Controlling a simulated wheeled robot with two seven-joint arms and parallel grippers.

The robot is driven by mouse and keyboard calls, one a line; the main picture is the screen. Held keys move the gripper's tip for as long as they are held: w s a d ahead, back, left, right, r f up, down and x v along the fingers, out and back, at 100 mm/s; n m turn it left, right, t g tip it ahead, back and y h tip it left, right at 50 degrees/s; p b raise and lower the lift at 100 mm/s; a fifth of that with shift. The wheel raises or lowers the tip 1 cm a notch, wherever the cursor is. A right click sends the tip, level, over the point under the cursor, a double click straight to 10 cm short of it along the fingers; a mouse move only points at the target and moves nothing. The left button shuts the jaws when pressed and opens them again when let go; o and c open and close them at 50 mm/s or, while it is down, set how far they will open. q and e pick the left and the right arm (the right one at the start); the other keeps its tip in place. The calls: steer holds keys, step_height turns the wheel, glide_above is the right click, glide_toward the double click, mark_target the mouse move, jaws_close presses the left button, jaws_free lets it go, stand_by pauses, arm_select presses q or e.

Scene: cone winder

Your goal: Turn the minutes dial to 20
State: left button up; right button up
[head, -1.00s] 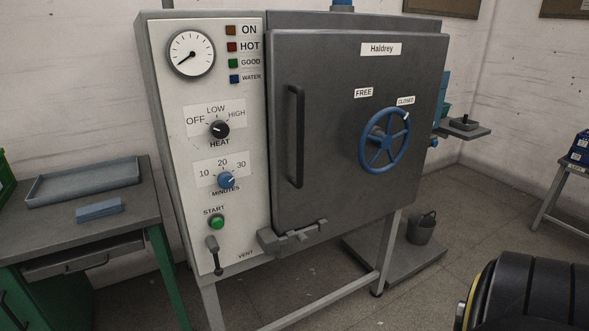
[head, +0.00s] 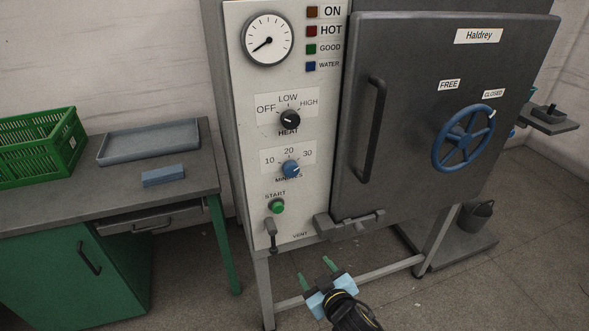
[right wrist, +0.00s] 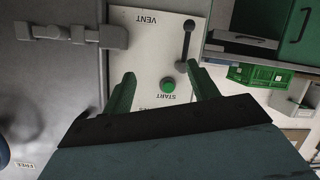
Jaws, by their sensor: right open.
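The blue minutes dial (head: 290,169) is on the white control panel (head: 245,180), below the black heat knob (head: 290,119). Its scale reads 10, 20 and 30, and its pale pointer mark appears turned to the right, toward 30. My right gripper (head: 316,272) is open and empty, in front of and below the panel, apart from the dial. In the right wrist view its green fingers (right wrist: 160,73) frame the green start button (right wrist: 168,86), with the panel upside down. The dial does not show there. My left gripper is out of view.
A vent lever (head: 271,234) and a door latch (head: 350,224) stick out low on the machine. The door handle (head: 370,130) and blue handwheel (head: 463,139) project at right. A bench (head: 60,225) with a green crate (head: 38,148) stands at left.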

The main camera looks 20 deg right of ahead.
mark_target(292, 172)
steer(key=w+r+t+p, duration=0.1)
steer(key=w+r+t, duration=0.1)
steer(key=r, duration=0.7)
steer(key=w+r+t+p, duration=0.1)
steer(key=w+r+t, duration=0.1)
steer(key=r, duration=0.7)
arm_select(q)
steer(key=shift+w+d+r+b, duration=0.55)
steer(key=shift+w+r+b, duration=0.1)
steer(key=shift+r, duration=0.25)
arm_select(e)
steer(key=w, duration=1.3)
steer(key=shift+a+r, duration=0.3)
steer(key=shift+a, duration=0.1)
steer(key=shift+s, duration=0.1)
steer(key=c, duration=1)
